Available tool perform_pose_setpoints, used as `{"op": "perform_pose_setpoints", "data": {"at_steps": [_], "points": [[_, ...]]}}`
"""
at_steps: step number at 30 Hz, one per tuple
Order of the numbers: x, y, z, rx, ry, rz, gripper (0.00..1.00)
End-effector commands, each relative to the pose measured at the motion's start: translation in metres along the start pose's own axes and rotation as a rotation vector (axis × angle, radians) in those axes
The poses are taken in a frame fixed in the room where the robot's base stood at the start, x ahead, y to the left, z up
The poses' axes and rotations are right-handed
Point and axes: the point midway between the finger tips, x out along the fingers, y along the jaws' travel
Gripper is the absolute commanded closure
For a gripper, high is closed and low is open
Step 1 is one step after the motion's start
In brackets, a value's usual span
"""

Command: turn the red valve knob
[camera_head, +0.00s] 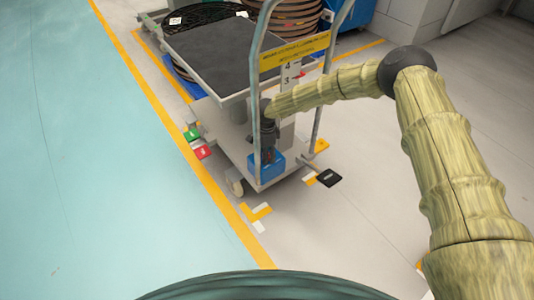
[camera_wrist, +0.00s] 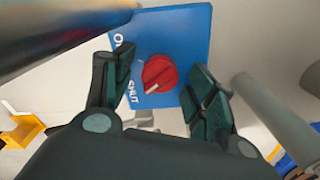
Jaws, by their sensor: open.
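The red valve knob (camera_wrist: 159,74) is a round red dial with a pale pointer mark, on a blue plate (camera_wrist: 190,30) with white lettering, in the wrist view. The pointer mark is toward the lower left, near the word SHUT. My gripper (camera_wrist: 160,82) is open, with one dark finger on each side of the knob in the picture. I cannot tell whether the fingers touch it. In the head view my gripper (camera_head: 268,150) points down at the cart's blue box (camera_head: 266,170); the knob is hidden there.
A cart (camera_head: 220,60) with a dark top, a yellow sign (camera_head: 295,50) and upright metal posts stands around my gripper. Its posts pass close on both sides. The teal floor at left is clear.

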Motion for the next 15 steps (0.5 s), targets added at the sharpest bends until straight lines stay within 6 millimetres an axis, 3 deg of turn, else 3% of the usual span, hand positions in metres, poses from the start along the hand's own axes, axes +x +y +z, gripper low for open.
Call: {"op": "perform_pose_setpoints", "data": {"at_steps": [2, 9, 15], "points": [[-0.0001, 0.0, -0.0001, 0.0, 0.0, 0.0, 0.47], [-0.0001, 0.0, -0.0002, 0.0, 0.0, 0.0, 0.9], [-0.0006, 0.0001, -0.0004, 0.008, 0.0, 0.0, 0.9]]}}
